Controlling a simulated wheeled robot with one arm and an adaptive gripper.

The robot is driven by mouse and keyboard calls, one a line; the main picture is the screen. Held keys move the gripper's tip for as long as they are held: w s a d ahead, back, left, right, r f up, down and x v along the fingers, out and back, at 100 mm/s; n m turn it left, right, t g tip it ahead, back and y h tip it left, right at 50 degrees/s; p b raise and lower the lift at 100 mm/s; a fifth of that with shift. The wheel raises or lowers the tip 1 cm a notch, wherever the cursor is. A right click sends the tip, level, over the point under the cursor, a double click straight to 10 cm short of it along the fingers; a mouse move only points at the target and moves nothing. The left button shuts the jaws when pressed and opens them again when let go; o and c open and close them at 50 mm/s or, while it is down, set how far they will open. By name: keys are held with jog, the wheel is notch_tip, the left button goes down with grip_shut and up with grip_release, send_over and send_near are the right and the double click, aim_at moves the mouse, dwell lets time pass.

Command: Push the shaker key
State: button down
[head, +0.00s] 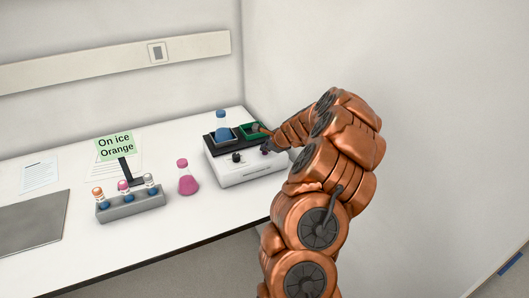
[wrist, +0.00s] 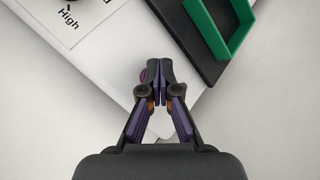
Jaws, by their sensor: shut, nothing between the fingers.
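The shaker (head: 246,172) is a white box with a black top platform, at the back right of the bench. Its white casing also shows in the wrist view (wrist: 112,52), with the printed word "High". My gripper (wrist: 160,70) is shut and empty, its fingertips over the casing near the black platform. In the head view my gripper (head: 267,147) is at the right part of the shaker's front. A small magenta round edge (wrist: 143,75) shows just left of the fingertips, perhaps the key; it is mostly hidden, and I cannot tell whether they touch.
A blue-filled flask (head: 221,130) and a green holder (head: 247,131) are on the shaker platform; a black knob (head: 236,158) is on its front. A pink flask (head: 187,180) and a grey rack (head: 131,205) with bottles stand to the left. A wall is close on the right.

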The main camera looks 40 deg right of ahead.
aim_at(266, 153)
jog(key=shift+r, duration=0.15)
jog(key=shift+r+p, duration=0.3)
jog(key=shift+p, duration=0.3)
jog(key=shift+r, duration=0.1)
notch_tip(266, 153, up, 6)
jog(key=p, duration=0.5)
jog(key=shift+p, duration=0.3)
dwell(0.3)
